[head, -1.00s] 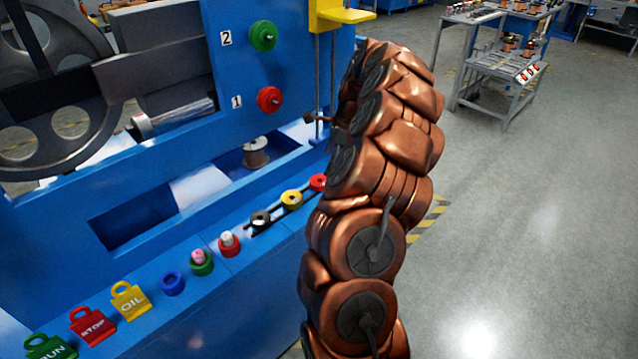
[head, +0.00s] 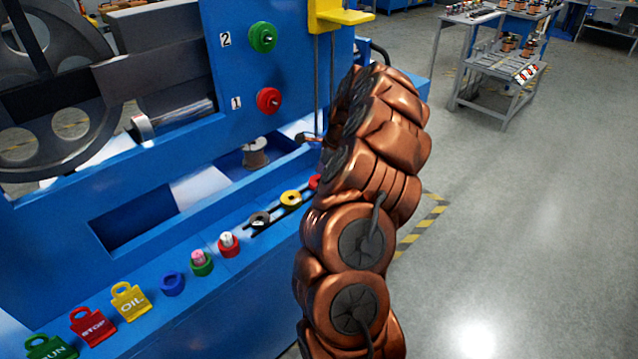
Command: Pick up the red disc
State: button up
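A red disc (head: 315,182) lies at the right end of a row on the blue ledge, partly hidden by my arm. Another red disc (head: 269,101) is mounted on the blue panel beside the label 1. A red ring with a whitish piece in it (head: 228,244) sits further left on the ledge. My copper-coloured arm rises at the right of the ledge. Only a small dark tip, seemingly of my gripper (head: 308,138), shows left of the arm, above the partly hidden disc. The rest is hidden, so its fingers cannot be read.
A yellow ring (head: 291,199), a dark ring (head: 260,219), a green ring (head: 201,263) and a blue ring (head: 172,283) lie along the ledge. A green disc (head: 263,37) is on the panel. A spool (head: 255,154) stands in the recess. Open floor lies right.

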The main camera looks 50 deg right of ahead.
aim_at(316, 181)
jog(key=c, duration=1.3)
jog(key=shift+r, duration=0.15)
jog(key=shift+r, duration=1.45)
jog(key=shift+s+a+r, duration=0.1)
jog(key=shift+r, duration=0.1)
jog(key=s+a, duration=0.3)
jog(key=s, duration=0.1)
jog(key=s+a+r+b, duration=0.1)
jog(key=s+a, duration=0.2)
jog(key=s, duration=0.1)
jog(key=s+a, duration=0.3)
jog(key=s, duration=0.1)
jog(key=shift+s+r, duration=0.2)
jog(key=shift+r, duration=0.05)
